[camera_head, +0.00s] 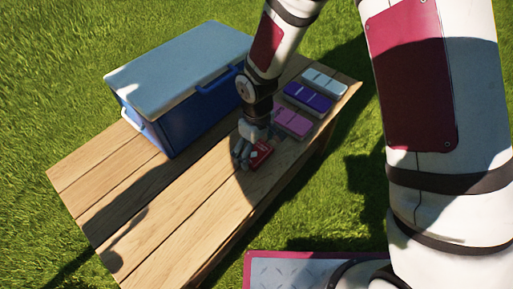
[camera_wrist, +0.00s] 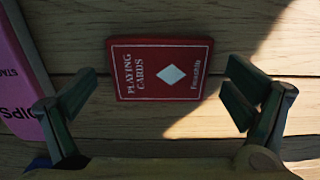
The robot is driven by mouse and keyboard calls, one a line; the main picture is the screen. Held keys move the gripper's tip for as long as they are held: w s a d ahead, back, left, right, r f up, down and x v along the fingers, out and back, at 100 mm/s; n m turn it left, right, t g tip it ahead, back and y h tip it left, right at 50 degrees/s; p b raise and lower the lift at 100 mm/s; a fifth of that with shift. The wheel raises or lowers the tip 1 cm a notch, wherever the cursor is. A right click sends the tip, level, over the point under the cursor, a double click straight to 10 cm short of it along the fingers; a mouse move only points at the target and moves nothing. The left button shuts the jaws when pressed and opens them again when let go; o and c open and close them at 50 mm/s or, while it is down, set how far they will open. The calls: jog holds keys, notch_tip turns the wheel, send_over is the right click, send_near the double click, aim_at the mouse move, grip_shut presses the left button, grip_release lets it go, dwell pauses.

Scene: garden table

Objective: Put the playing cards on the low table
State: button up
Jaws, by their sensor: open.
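The playing cards are a red box (camera_head: 260,152) with a white diamond, lying flat on the wooden table (camera_head: 165,215). In the wrist view the box (camera_wrist: 150,84) lies label up, ahead of and between my fingers. My gripper (camera_head: 245,157) is just over the box in the head view and partly covers it. In the wrist view my gripper (camera_wrist: 158,98) has its two fingers spread wide, one on each side of the box. Neither finger visibly touches it.
A blue cooler (camera_head: 185,85) with a pale lid stands at the table's back left. A pink box (camera_head: 292,122), a purple box (camera_head: 307,97) and a light blue box (camera_head: 325,81) lie right of the cards. The table's front left is bare.

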aim_at(258, 152)
notch_tip(258, 152, up, 12)
jog(key=p, duration=0.4)
jog(key=s+d+r+m+h, duration=0.1)
jog(key=s+d+r+m, duration=0.3)
jog(key=d+r, duration=0.45)
jog(key=s+d+r+m, duration=0.1)
jog(key=s+d+r, duration=0.55)
jog(key=r, duration=0.35)
jog(key=s+d+r+m, duration=0.2)
jog(key=s, duration=0.7)
jog(key=s+d+r+m+y, duration=0.1)
jog(key=s+d+r+m, duration=0.1)
jog(key=s, duration=0.7)
jog(key=shift+d+r+m, duration=0.15)
jog(key=shift+d+m, duration=0.55)
jog(key=shift+d, duration=0.15)
